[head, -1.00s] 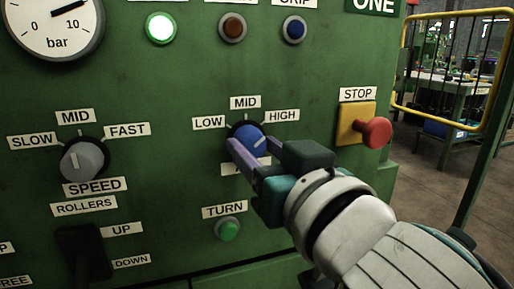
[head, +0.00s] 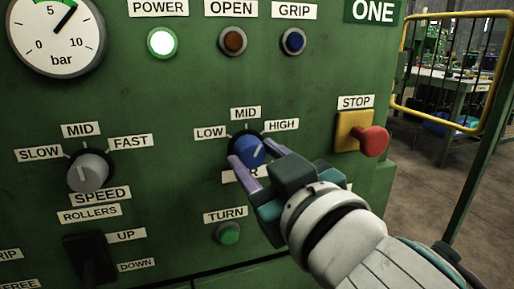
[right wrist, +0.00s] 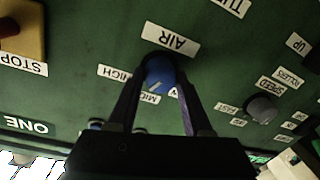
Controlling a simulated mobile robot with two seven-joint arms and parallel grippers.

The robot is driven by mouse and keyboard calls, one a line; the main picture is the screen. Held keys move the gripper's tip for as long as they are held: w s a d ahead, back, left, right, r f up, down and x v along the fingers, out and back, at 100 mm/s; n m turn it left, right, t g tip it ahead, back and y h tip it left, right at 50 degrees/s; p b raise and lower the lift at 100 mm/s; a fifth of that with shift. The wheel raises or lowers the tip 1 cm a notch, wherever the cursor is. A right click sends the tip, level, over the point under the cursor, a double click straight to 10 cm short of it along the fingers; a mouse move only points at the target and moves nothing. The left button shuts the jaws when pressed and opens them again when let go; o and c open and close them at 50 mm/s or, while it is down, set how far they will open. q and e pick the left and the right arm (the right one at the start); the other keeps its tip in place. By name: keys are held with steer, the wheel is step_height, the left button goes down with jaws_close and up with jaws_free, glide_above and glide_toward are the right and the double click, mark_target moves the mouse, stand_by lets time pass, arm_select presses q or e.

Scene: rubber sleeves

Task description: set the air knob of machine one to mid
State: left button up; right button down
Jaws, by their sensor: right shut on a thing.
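The blue air knob (head: 247,151) is on the green panel of machine one, under the labels LOW, MID and HIGH. Its white mark points up and a little right, between MID and HIGH. My right gripper (head: 257,160) is shut on the knob, with a finger on either side. In the right wrist view the knob (right wrist: 160,74) sits between the fingertips under the AIR label, which is upside down there. In the head view the gripper partly covers that label. My left gripper is not in view.
The red stop button (head: 373,141) sticks out on a yellow plate right of the knob. The grey speed knob (head: 89,172) is at left, and the green turn button (head: 228,233) is below. The pressure gauge (head: 56,35) needle points up and right, past 5.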

steer(key=n+p, duration=0.1)
steer(key=n, duration=0.1)
steer(key=shift+r+n, duration=0.1)
steer(key=shift+n, duration=0.2)
steer(key=shift+n+p, duration=0.3)
steer(key=shift+n, duration=0.9)
steer(key=shift+c, duration=1.6)
jaws_free()
steer(key=shift+s, duration=0.1)
steer(key=shift+s+d, duration=0.15)
steer(key=shift+s, duration=0.1)
steer(key=p+v, duration=0.1)
steer(key=v, duration=0.8)
steer(key=shift+p, duration=0.35)
